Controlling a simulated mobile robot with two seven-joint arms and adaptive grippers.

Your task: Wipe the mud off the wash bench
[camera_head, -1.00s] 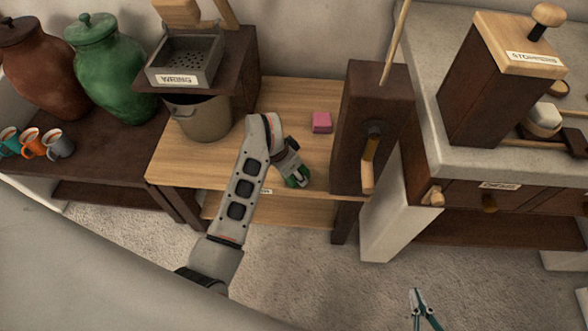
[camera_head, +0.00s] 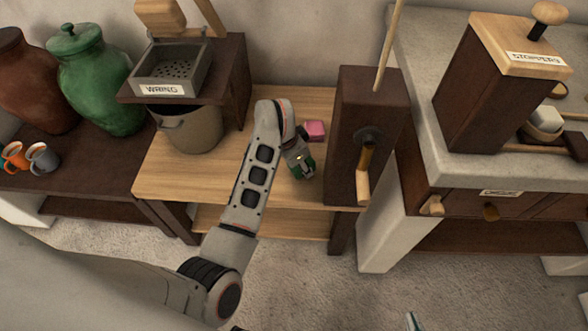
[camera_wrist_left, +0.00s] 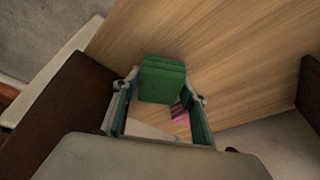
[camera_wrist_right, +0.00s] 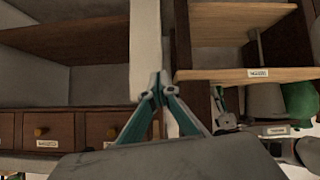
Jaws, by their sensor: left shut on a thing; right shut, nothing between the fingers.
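The wash bench (camera_head: 185,172) has a pale wooden top and a lower shelf; no mud stands out on the part I see. My left gripper (camera_head: 303,170) is over the bench top, shut on a green block (camera_wrist_left: 162,80), which covers part of the bench in the left wrist view. I cannot tell whether the block touches the wood. A pink block (camera_head: 314,130) lies on the bench just behind this gripper. My right gripper (camera_wrist_right: 158,80) is shut and empty, in front of the furniture; only a fingertip shows at the head view's bottom edge.
A box marked WRING (camera_head: 172,78) stands above a grey bucket (camera_head: 190,128) at the bench's left. A dark cabinet with a crank (camera_head: 345,130) bounds its right. Jars (camera_head: 100,80) and mugs (camera_head: 42,158) stand on a dark table at left.

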